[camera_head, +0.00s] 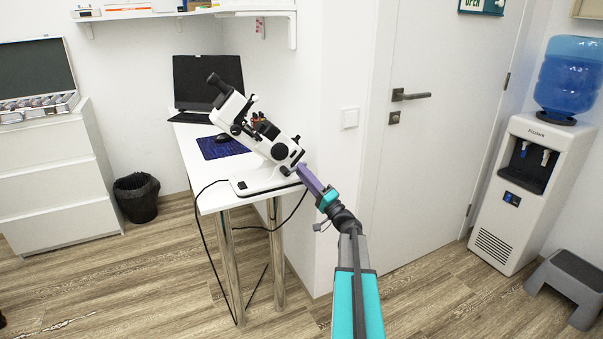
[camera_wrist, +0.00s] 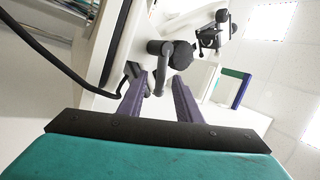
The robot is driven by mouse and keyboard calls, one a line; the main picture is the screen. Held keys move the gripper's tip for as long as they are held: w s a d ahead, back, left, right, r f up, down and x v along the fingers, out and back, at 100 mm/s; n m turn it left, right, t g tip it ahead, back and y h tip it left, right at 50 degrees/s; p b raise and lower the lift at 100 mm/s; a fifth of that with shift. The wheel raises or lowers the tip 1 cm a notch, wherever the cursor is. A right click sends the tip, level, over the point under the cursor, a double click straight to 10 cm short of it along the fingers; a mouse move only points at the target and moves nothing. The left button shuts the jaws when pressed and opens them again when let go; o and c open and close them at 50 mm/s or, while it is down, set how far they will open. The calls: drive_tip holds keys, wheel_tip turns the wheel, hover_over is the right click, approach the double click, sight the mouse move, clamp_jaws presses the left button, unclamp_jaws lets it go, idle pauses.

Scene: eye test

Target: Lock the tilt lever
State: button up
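A white microscope (camera_head: 268,178) with black knobs and eyepieces stands on the white desk, its upper body tilted back to the left. My gripper (camera_head: 301,167) reaches its lower right side in the head view. In the wrist view my gripper's (camera_wrist: 160,80) two purple fingers are apart. A dark grey lever (camera_wrist: 157,48) on the microscope's side, beside a round black knob (camera_wrist: 181,56), runs down to the gap between the fingertips. I take it for the tilt lever. I cannot tell whether either finger touches it. In the head view the lever is too small to make out.
The white desk (camera_head: 207,196) also holds a laptop (camera_head: 207,78) and a dark blue mat (camera_head: 220,146). A black cable (camera_head: 202,225) hangs from the desk. A wall and a white door (camera_head: 437,130) stand right of the desk. The floor in front is clear.

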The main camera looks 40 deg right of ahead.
drive_tip(key=v, duration=1.2)
drive_tip(key=shift+s, duration=0.2)
drive_tip(key=shift+f, duration=0.1)
